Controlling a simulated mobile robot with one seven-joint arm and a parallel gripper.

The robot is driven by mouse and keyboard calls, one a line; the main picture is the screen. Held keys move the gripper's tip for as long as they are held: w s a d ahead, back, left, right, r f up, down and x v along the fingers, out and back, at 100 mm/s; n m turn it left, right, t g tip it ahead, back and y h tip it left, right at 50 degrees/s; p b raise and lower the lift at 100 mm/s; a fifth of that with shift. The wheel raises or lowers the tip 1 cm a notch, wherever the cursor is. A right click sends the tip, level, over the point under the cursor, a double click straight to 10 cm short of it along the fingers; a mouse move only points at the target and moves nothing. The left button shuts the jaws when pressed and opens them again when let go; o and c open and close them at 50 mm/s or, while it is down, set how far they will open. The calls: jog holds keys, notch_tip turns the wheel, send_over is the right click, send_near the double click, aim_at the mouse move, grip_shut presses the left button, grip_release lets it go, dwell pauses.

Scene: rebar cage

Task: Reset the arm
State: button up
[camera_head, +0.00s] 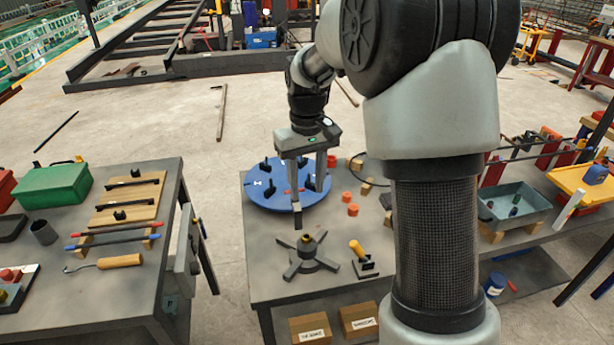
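My gripper (308,203) hangs fingers-down from my arm over the middle table. Its two fingers show apart, with nothing clearly seen between them. Behind the fingers is a round blue plate (262,196) with several black knobs and a small red piece. In front of the gripper, a dark cross-shaped stand (305,262) with a brass-coloured centre sits on the table. My arm rises from the lower right and covers part of the table's right side.
Orange pieces (348,197) lie right of the blue plate. A yellow-handled tool (357,249) stands near the cross. The left table (130,285) holds a green box (53,185) and tools. A grey tray (520,203) stands at right. Floor between the tables is clear.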

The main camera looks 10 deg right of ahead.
jog(key=shift+r, duration=0.9)
jog(key=s+r+m+t+p, duration=0.1)
jog(key=s+r+t+p, duration=0.2)
jog(key=s+r, duration=1.05)
jog(key=s+r+m+t+p, duration=0.1)
jog(key=s+r+t+p, duration=0.1)
jog(key=s, duration=0.9)
jog(key=shift+d+t+p, duration=0.3)
jog(key=shift+p, duration=0.1)
jog(key=shift+d+r, duration=0.1)
